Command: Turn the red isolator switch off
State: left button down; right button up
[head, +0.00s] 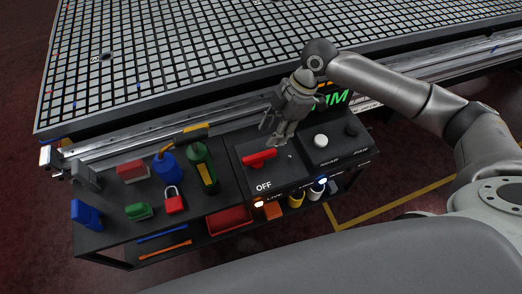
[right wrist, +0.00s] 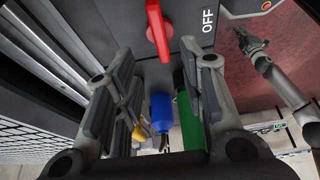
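The red isolator switch (head: 259,158) is a bar-shaped handle on a dark panel of the bench, lying roughly crosswise above the white OFF label (head: 263,187). My right gripper (head: 276,133) is just behind and above the handle, fingers pointing down toward the panel. In the right wrist view the red handle (right wrist: 158,30) shows beyond the gap between the open fingers (right wrist: 163,70), with nothing held. Contact is not visible. My left gripper (right wrist: 246,42) appears small in the right wrist view, away from the switch; its opening is unclear.
A white knob (head: 321,141) and a black one are right of the switch. Lit lamps (head: 258,204) are along the front edge. A red padlock (head: 173,203), a blue bottle (head: 166,168) and a green bottle (head: 203,168) stand left. The grid table (head: 200,60) lies behind.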

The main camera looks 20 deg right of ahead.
aim_at(260, 154)
jog(key=x, duration=0.9)
jog(key=shift+a+f, duration=0.15)
jog(key=shift+f, duration=0.2)
grip_shut()
